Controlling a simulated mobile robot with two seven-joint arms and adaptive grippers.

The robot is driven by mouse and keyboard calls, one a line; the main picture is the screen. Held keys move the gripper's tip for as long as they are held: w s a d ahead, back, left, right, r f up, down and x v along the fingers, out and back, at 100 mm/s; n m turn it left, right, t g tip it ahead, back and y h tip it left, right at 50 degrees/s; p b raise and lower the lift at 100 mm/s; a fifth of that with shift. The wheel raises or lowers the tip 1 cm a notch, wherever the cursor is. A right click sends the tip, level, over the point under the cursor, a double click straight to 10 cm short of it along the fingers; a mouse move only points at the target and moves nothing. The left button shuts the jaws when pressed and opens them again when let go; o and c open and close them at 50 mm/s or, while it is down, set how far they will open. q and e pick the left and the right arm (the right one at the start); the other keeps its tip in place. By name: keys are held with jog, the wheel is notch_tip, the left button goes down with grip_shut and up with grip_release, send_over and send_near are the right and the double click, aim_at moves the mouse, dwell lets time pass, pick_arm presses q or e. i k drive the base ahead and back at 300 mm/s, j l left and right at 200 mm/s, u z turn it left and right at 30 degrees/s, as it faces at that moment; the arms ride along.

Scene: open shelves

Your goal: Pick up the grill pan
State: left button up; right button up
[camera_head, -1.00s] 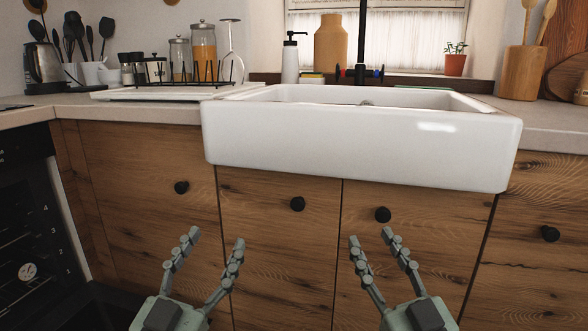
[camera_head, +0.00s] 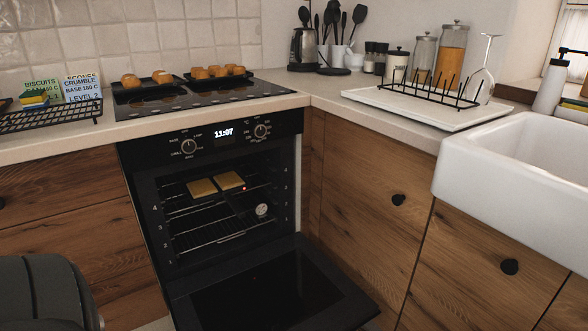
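I cannot pick out a grill pan with certainty. Inside the open oven, two flat golden-brown squares (camera_head: 202,188) lie side by side on an upper level. A dark narrow shape (camera_head: 236,205) extends forward below them, perhaps a pan handle, but the dark interior makes this unclear. On the black hob (camera_head: 212,97) above, dark trays hold several round brown baked pieces (camera_head: 163,76). Neither of my grippers is in view.
The oven door (camera_head: 270,290) is folded down in front of the oven. A drying rack (camera_head: 432,90) with an upturned glass stands beside the white sink (camera_head: 520,170). Wooden cabinets flank the oven.

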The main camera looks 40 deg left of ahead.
aim_at(201, 189)
jog(key=u, duration=1.85)
